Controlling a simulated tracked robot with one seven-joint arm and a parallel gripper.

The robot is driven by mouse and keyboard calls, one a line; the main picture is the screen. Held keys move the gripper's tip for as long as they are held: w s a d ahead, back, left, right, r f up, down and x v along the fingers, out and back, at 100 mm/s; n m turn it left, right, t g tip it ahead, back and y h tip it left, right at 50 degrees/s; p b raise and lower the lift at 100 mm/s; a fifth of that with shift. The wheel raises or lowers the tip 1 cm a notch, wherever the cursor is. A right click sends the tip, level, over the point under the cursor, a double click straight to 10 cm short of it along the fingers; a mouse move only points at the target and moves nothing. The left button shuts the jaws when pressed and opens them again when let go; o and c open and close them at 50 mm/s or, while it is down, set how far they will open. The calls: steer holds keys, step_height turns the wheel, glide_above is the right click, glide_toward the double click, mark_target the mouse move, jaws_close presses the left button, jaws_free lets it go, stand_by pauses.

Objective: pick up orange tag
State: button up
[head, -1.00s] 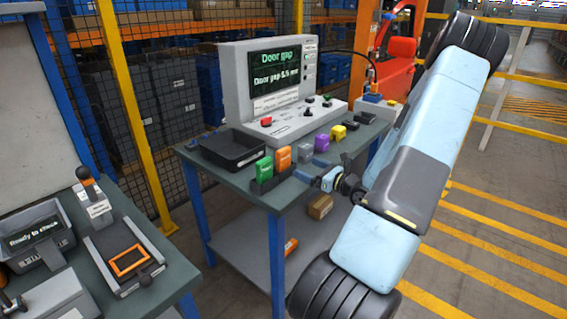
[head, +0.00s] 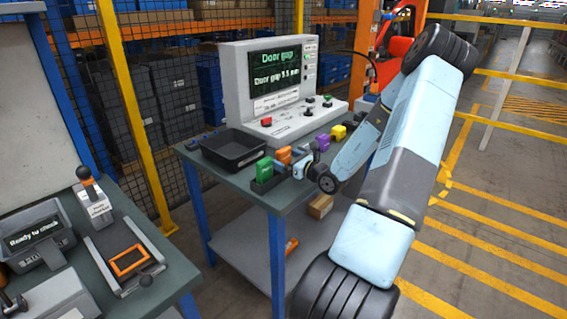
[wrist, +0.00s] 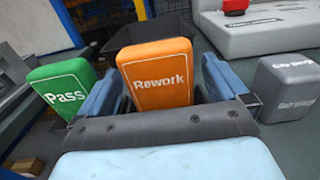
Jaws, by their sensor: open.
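The orange tag (wrist: 158,75), marked "Rework", stands upright in the middle of the wrist view, between the two blue fingers of my gripper (wrist: 160,92). The fingers are apart, with a visible gap on the right side of the tag; contact on the left side cannot be told. In the head view the orange tag (head: 284,155) is partly hidden by my gripper (head: 292,160). The green "Pass" tag (wrist: 66,85) stands just left of the left finger. A grey tag (wrist: 287,88) stands to the right of the right finger.
A black tray (head: 232,150) lies behind the tags. The door gap console (head: 272,85) stands at the back. Purple (head: 323,142) and yellow (head: 338,132) tags stand farther right. A second bench with a device (head: 125,255) is at left.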

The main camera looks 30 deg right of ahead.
steer(key=shift+x, duration=1.15)
steer(key=c, duration=1.1)
